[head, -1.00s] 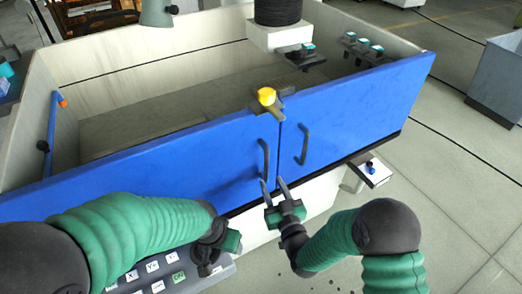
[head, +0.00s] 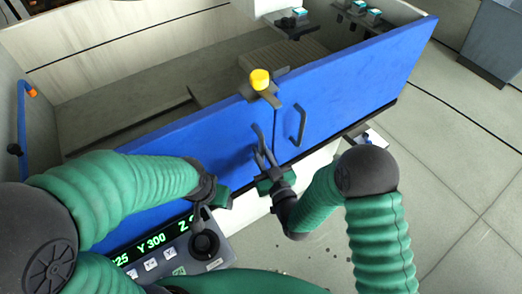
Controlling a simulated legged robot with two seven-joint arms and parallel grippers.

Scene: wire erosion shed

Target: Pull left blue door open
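The left blue door (head: 190,145) is a wide blue panel and stands in line with the right blue door (head: 345,90). Both look closed, with a narrow seam between them. The left door's dark bar handle (head: 257,132) is upright near the seam. My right gripper (head: 264,153) is at the lower end of this handle, its fingers apart; whether the handle lies between them I cannot tell. My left gripper (head: 222,196) is low in front of the left door, right of the control panel, and its fingers are hidden.
A yellow-topped latch (head: 260,82) sits on the top edge at the seam. The right door has its own handle (head: 298,125). A control panel (head: 165,252) with a green readout lies below my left arm. Open floor (head: 450,170) lies to the right.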

